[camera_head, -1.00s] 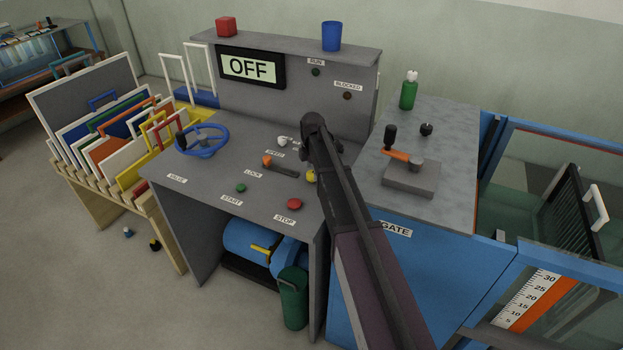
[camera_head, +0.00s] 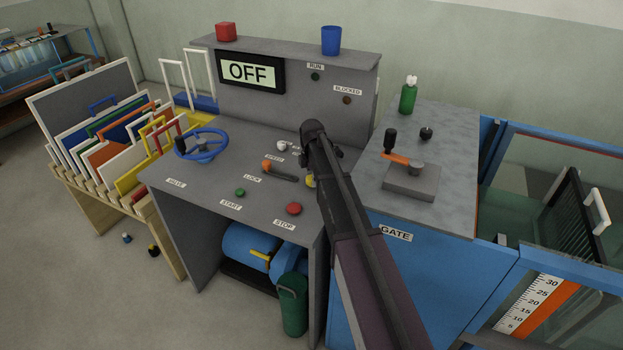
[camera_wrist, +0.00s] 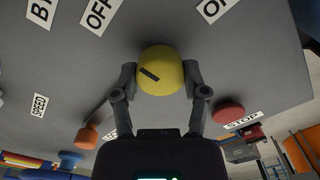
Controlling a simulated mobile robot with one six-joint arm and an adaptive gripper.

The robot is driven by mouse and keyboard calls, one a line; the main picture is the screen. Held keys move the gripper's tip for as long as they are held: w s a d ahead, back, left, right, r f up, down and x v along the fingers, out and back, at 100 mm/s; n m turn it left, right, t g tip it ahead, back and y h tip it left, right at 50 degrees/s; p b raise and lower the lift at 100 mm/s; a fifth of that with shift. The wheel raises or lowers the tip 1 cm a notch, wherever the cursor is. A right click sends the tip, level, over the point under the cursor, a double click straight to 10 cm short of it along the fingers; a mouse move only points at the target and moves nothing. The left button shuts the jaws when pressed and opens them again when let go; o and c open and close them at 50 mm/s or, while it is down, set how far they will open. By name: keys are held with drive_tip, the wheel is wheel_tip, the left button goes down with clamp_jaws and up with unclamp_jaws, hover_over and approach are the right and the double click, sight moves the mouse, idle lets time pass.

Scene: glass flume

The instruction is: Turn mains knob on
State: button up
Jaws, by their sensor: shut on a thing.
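The mains knob is a round yellow knob (camera_wrist: 160,72) with a dark pointer mark on its face. In the wrist view it sits between the two fingers of my gripper (camera_wrist: 160,80), which is shut on its sides. The mark slants and lies nearer the "OFF" label (camera_wrist: 99,14) than the label partly cut off at the top right (camera_wrist: 213,9). In the head view only a sliver of the knob (camera_head: 309,181) shows beside my arm, which hides the rest and the fingers. The display (camera_head: 250,71) reads OFF.
The console top (camera_head: 215,185) also bears a red stop button (camera_head: 294,208), a green start button (camera_head: 240,192), an orange-tipped lever (camera_head: 267,166) and a blue valve wheel (camera_head: 203,145). The gate crank (camera_head: 402,158) stands on the blue cabinet to the right.

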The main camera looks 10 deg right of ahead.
drive_tip(key=shift+m, duration=0.4)
drive_tip(key=m, duration=0.3)
drive_tip(key=shift+m, duration=0.3)
drive_tip(key=m, duration=0.4)
drive_tip(key=shift+s+m, duration=0.1)
drive_tip(key=shift+m, duration=0.2)
drive_tip(key=m, duration=0.8)
drive_tip(key=shift+m, duration=0.4)
drive_tip(key=o, duration=1.1)
drive_tip(key=shift+o, duration=0.2)
